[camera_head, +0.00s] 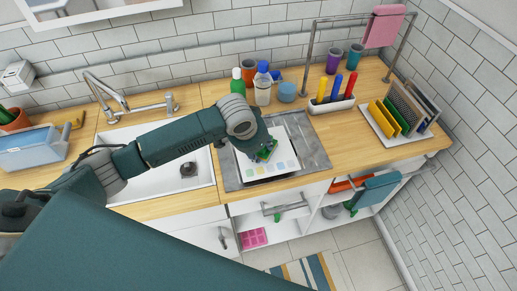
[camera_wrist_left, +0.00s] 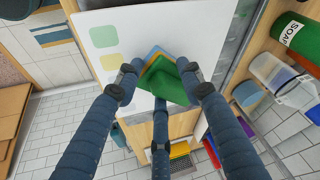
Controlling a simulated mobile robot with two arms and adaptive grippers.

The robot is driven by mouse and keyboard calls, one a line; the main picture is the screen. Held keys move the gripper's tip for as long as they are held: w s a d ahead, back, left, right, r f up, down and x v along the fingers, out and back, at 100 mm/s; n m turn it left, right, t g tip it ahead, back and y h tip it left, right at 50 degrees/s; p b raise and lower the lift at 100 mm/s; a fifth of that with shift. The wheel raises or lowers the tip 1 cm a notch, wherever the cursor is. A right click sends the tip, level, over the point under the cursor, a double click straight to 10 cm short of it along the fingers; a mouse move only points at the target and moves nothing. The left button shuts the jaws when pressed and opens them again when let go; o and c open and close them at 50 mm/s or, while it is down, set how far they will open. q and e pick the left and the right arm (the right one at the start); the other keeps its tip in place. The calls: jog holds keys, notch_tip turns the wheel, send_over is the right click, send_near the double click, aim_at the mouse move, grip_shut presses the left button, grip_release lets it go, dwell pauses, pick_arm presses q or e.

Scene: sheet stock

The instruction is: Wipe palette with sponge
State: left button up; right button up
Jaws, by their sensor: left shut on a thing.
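The palette is a white sheet with pale colour patches (camera_head: 285,160), lying on a grey mat or tray (camera_head: 313,152) on the wooden counter, right of the sink. It also shows in the left wrist view (camera_wrist_left: 105,17). My left gripper (camera_head: 262,150) is over the palette. In the left wrist view its fingers (camera_wrist_left: 165,85) are shut on a green sponge (camera_wrist_left: 168,84), with orange and blue edges showing behind it. The sponge looks low over the palette; I cannot tell whether it touches. My right gripper is not in view.
A white sink (camera_head: 160,180) lies to the left. A green bottle (camera_head: 238,84), a blue-capped bottle (camera_head: 262,92) and a blue cup (camera_head: 287,92) stand behind the palette. A holder of coloured handles (camera_head: 331,106) and a rack (camera_head: 405,112) stand right, with bare counter before them.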

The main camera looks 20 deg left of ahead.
pick_arm(q)
jog(key=shift+r, duration=3.5)
jog(key=s+a+r+n+y+b, duration=0.1)
jog(key=s+n+b, duration=0.4)
jog(key=s+b, duration=0.5)
jog(key=y+b, duration=0.1)
jog(key=b, duration=0.3)
jog(key=shift+s+n, duration=0.25)
jog(key=shift+n, duration=0.15)
jog(key=shift+d, duration=0.15)
